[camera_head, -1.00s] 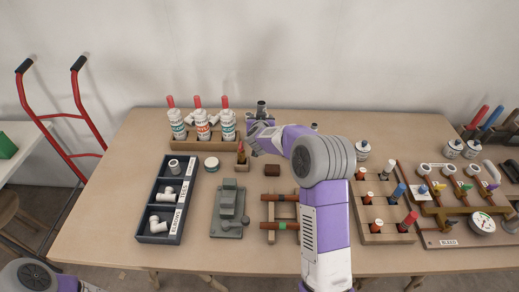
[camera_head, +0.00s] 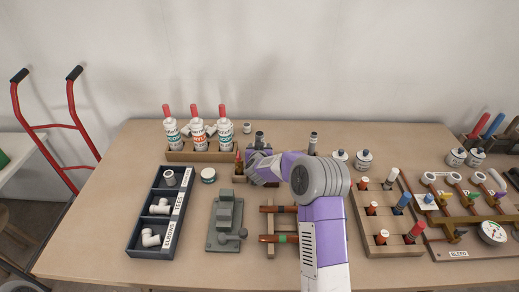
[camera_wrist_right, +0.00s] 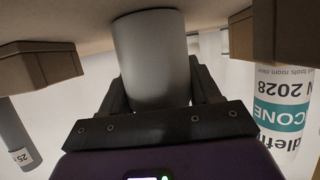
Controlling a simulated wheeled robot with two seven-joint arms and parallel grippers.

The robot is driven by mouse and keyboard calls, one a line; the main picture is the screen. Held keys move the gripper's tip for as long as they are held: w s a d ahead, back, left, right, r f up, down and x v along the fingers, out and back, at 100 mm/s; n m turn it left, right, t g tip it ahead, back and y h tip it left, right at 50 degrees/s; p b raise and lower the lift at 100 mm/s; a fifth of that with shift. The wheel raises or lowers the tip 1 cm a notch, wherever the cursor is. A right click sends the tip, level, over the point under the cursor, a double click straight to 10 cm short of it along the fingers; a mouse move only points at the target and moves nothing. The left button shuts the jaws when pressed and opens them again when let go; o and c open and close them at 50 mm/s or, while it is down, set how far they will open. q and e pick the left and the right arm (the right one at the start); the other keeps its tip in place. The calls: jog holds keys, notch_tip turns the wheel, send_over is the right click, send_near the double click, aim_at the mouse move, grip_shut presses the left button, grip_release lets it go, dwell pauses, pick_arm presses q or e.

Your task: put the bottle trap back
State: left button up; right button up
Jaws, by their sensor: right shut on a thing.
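My right gripper (camera_head: 256,160) is over the middle of the table, behind the small dark brown block (camera_head: 271,183). It is shut on a grey cylindrical part, which I take to be the bottle trap; its dark top (camera_head: 260,138) stands up above the jaws in the head view. In the right wrist view the smooth grey cylinder (camera_wrist_right: 150,58) sits between the two fingers. Its far end reaches toward the tabletop at the top of that view; I cannot tell whether it touches. My left gripper is not in view.
The sealant-bottle rack (camera_head: 205,155) stands behind left. The fittings tray (camera_head: 143,217) is at left, a grey fixture (camera_head: 224,222) in front. A grey upright pipe (camera_head: 313,141) stands behind my right arm. A wooden rack of capped pieces (camera_head: 390,243) and a gauge board (camera_head: 458,252) are at right.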

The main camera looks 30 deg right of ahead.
jog(key=o, duration=0.9)
jog(key=shift+f, duration=0.15)
jog(key=shift+a+r, duration=0.1)
jog(key=shift+r, duration=0.2)
jog(key=shift+s+a+r, duration=0.15)
jog(key=shift+s, duration=0.2)
jog(key=p+v, duration=0.2)
jog(key=v, duration=0.9)
jog(key=shift+p, duration=0.3)
